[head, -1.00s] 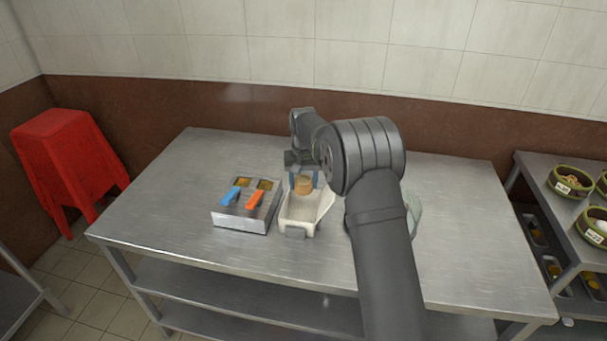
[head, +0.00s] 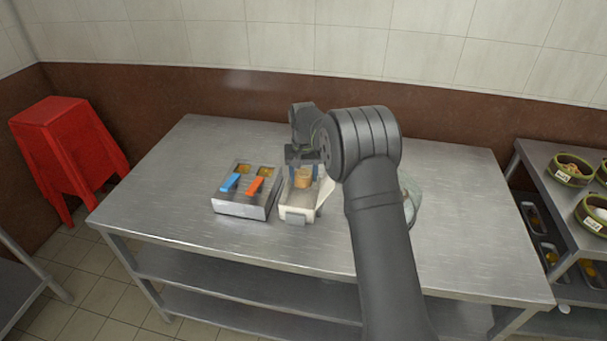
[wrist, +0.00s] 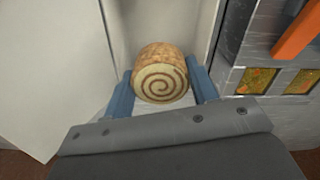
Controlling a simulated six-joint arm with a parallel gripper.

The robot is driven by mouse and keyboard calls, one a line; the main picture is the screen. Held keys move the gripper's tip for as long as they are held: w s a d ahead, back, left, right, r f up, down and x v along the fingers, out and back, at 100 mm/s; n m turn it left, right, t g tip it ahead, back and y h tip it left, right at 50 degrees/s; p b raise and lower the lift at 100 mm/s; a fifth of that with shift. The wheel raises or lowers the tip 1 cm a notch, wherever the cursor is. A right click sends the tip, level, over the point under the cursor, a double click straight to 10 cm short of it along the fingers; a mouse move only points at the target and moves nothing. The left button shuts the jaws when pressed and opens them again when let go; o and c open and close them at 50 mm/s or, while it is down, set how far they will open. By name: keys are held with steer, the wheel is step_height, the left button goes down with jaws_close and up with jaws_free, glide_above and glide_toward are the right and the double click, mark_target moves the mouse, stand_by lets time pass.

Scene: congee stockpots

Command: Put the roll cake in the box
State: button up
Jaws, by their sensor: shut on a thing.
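The roll cake (wrist: 160,74) is a brown cylinder with a cream spiral on its end, and it also shows in the head view (head: 303,178). My gripper (wrist: 162,88) is shut on it, with one blue finger on each side; it also shows in the head view (head: 303,174). The white box (head: 299,214) is open and stands on the steel table, its lid swung out to the right. The cake is within the box's opening, between its walls (wrist: 128,30). I cannot tell whether the cake touches the box floor.
A steel container (head: 243,207) with blue and orange handles stands close on the left of the box. A pale rounded thing (head: 412,197) is partly hidden behind my arm. The table's (head: 180,190) left side is clear. Red stools (head: 68,155) stand at the left.

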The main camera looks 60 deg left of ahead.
steer(key=shift+f, duration=0.15)
steer(key=o, duration=1.1)
steer(key=shift+c, duration=1.5)
steer(key=shift+r, duration=2.55)
